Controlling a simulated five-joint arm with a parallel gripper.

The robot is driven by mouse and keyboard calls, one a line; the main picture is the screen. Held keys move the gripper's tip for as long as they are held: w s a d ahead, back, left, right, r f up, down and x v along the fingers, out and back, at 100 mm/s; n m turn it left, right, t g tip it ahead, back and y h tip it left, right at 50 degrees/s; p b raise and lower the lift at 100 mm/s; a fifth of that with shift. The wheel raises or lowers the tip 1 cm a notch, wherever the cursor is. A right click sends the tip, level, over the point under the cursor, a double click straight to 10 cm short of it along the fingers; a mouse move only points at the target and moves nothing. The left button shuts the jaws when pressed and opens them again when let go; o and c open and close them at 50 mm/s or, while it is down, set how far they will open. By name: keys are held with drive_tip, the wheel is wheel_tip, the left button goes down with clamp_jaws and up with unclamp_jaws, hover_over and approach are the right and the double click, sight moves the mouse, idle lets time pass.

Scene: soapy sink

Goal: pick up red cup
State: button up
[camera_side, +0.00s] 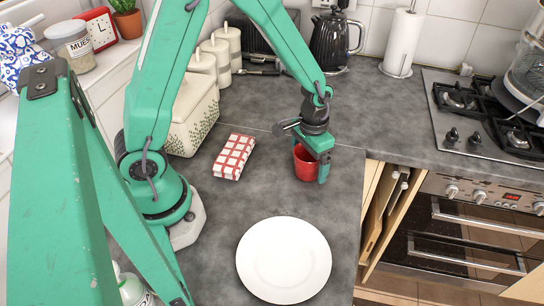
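The red cup (305,167) stands on the grey worktop near its right front edge, upright as far as I can see. My gripper (317,163) points down right at the cup. One green finger runs down along the cup's right side, and part of the gripper covers the cup's upper right. The other finger is not clearly visible, so I cannot tell whether the fingers are closed on the cup or whether they touch it. The cup appears to rest on the worktop.
A white plate (284,260) lies in front of the cup. A red-and-white checked cloth (234,157) lies to its left. A white patterned bin (193,115) and canisters (214,58) stand behind. A black kettle (331,42), paper roll (404,45) and hob (485,118) are further back and right.

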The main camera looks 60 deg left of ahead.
drive_tip(key=c, duration=1)
drive_tip(key=shift+c, duration=0.4)
drive_tip(key=shift+r, duration=0.2)
drive_tip(key=shift+w+r, duration=0.1)
drive_tip(key=shift+r, duration=0.5)
drive_tip(key=r, duration=0.3)
drive_tip(key=shift+s+d, duration=0.2)
drive_tip(key=shift+d, duration=0.1)
drive_tip(key=s+d+r, duration=0.6)
drive_tip(key=d, duration=0.3)
drive_tip(key=shift+s+r, duration=0.2)
drive_tip(key=shift+s, duration=0.05)
drive_tip(key=shift+a, duration=0.1)
